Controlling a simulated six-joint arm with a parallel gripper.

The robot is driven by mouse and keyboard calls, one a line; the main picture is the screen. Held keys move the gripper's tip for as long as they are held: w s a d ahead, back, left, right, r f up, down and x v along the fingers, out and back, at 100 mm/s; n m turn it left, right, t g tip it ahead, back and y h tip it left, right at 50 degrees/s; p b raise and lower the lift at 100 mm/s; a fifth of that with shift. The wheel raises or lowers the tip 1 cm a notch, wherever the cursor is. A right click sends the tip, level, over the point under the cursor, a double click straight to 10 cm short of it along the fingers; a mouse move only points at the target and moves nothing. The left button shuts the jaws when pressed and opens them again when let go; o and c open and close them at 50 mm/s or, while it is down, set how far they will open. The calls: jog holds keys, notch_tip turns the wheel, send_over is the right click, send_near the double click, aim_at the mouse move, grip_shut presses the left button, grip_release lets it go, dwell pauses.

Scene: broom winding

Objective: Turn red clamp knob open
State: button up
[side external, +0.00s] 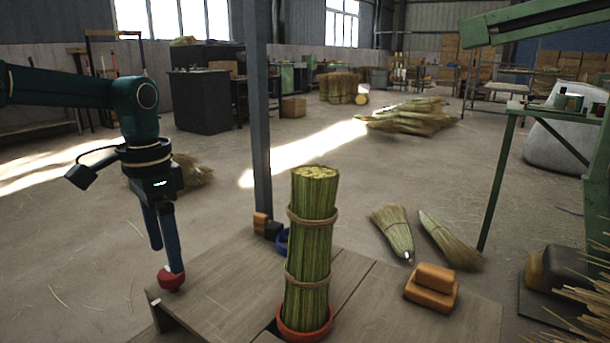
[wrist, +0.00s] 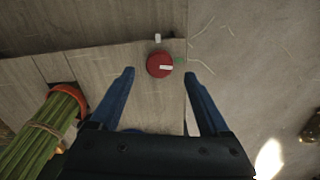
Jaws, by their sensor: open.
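The red clamp knob (side external: 171,280) sits at the left corner of the wooden table in the side view. In the wrist view the round red knob (wrist: 160,65) has a white pointer bar on its top, pointing right, with a white mark above and a green mark to its right. My gripper (side external: 165,255) is above the knob in the side view, its fingers pointing down. In the wrist view my gripper (wrist: 160,75) has its two blue fingers spread apart, with the knob between and slightly beyond their tips. I cannot tell whether a finger touches the knob.
A tied bundle of green broom straw (side external: 311,230) stands upright in an orange-red ring (side external: 305,330) on the wooden table (side external: 215,285). A grey post (side external: 257,120) rises behind it. Orange blocks (side external: 432,287) lie to the right. The table between knob and bundle is clear.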

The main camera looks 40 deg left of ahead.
aim_at(171, 277)
jog(key=shift+f, duration=1.95)
grip_shut()
